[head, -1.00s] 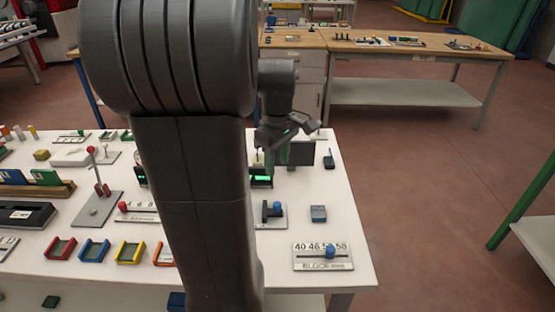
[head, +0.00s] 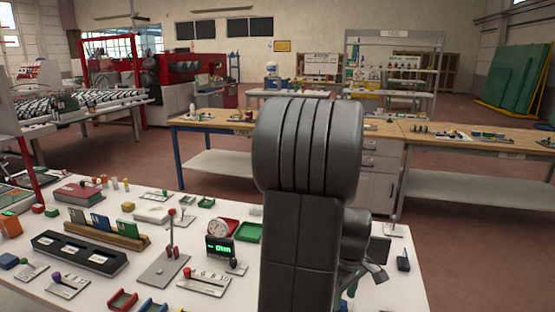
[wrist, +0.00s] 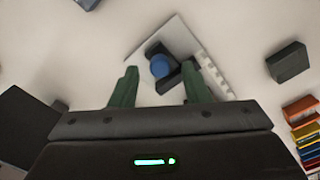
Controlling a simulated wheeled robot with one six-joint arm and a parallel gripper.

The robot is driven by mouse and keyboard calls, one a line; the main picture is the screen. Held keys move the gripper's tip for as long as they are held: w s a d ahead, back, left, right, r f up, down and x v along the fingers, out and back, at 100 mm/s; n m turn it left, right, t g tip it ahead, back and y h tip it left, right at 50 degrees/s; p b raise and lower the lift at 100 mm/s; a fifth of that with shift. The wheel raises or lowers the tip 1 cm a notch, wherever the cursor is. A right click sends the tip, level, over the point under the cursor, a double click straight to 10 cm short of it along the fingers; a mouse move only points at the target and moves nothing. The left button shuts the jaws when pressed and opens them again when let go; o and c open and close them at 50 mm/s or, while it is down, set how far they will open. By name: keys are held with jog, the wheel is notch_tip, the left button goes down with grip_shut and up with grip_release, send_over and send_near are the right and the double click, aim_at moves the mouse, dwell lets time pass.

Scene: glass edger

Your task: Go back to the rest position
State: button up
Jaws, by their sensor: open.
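My gripper (head: 364,280) is partly hidden behind my own arm in the head view, over the right part of the white table (head: 405,292). In the wrist view my gripper (wrist: 160,80) has its two green fingers spread wide with nothing held. Beyond the fingertips, a blue round knob (wrist: 160,66) on a black block shows between them, on a light plate (wrist: 155,37) on the table. The knob looks apart from both fingers. No marker of a rest position shows.
A dark block (wrist: 288,62) lies right of the plate. A wooden workbench (head: 205,124) stands behind, with open floor between.

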jog(key=shift+f, duration=0.85)
jog(key=shift+w+a, duration=0.3)
jog(key=shift+a, duration=0.5)
jog(key=shift+r, duration=0.1)
